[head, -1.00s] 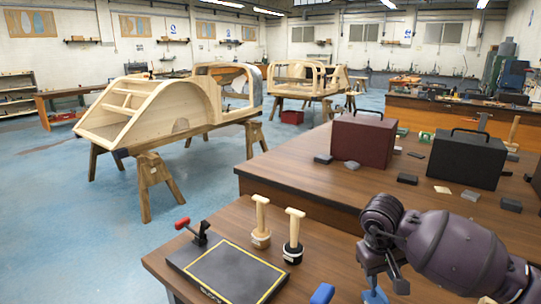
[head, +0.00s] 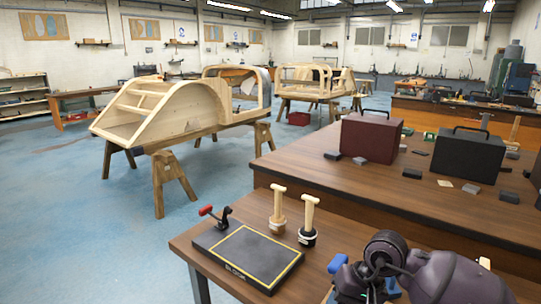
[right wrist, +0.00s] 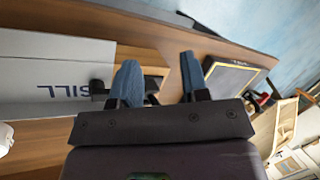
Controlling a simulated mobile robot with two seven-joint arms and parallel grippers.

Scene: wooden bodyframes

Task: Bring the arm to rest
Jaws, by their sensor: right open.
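My right arm (head: 440,278) comes in at the lower right of the head view, low over the front bench. Its gripper has blue fingers, partly hidden by the wrist in the head view. My left gripper is not in view.
A black board with a yellow outline (head: 225,265) and a red-handled clamp (head: 212,216) lies on the front bench. Two wooden-handled tools (head: 278,210) (head: 308,220) stand beside it. Behind are a dark red case (head: 371,138) and a black case (head: 467,157). Wooden bodyframes (head: 175,112) stand on trestles.

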